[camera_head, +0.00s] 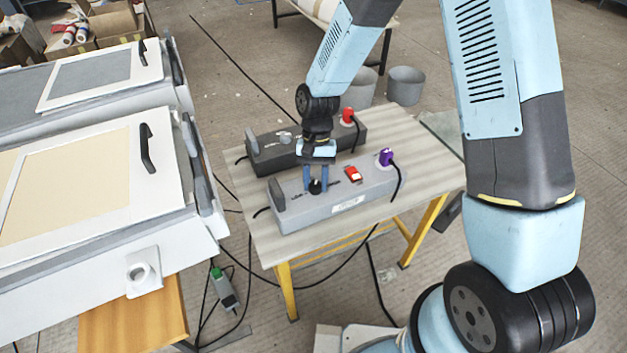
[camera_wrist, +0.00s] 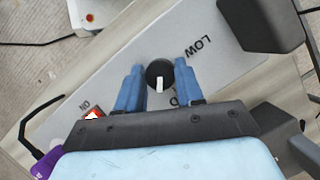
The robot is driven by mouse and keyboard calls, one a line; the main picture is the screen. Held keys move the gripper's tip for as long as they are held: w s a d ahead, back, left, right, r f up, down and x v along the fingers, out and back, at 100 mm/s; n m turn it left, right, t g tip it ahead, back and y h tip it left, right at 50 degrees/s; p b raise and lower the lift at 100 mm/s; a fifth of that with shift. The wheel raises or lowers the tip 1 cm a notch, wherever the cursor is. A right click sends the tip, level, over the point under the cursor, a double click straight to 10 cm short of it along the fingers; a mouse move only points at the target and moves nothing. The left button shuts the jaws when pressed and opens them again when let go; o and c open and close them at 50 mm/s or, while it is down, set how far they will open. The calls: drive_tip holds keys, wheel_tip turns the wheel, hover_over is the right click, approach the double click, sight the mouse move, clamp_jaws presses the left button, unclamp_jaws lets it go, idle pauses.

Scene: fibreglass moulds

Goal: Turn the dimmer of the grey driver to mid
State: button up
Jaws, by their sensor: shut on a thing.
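The grey driver (camera_head: 290,212) lies on the wooden-topped table, a long light-grey box with a black block at its left end. Its black round dimmer knob (camera_head: 315,186) is on the top face. My gripper (camera_head: 317,182) reaches down from above, its blue fingers shut on the knob. In the wrist view the knob (camera_wrist: 158,70) sits between the fingertips (camera_wrist: 160,84). Its white pointer mark (camera_wrist: 159,84) points down the picture, towards my gripper's body. The word LOW (camera_wrist: 198,47) is printed at upper right; another label below the knob is mostly hidden.
A red rocker switch (camera_head: 353,174) and purple plug (camera_head: 386,157) are on the grey driver's right part. A darker driver (camera_head: 268,158) with a red plug (camera_head: 347,115) lies just behind. White moulds (camera_head: 75,190) stand at left. Black cables hang around the table (camera_head: 410,140).

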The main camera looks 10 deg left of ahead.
drive_tip(key=n, duration=0.2)
drive_tip(key=n+h, duration=0.1)
drive_tip(key=shift+a+n+t, duration=0.2)
drive_tip(key=shift+n+t, duration=0.1)
drive_tip(key=shift+n, duration=0.1)
drive_tip(key=shift+s+n+h, duration=0.15)
drive_tip(key=shift+n+h, duration=0.65)
drive_tip(key=shift+n, duration=0.9)
drive_tip(key=shift+t, duration=0.3)
drive_tip(key=o, duration=1)
drive_tip(key=shift+a+r, duration=0.1)
drive_tip(key=shift+r, duration=0.15)
drive_tip(key=v, duration=1.3)
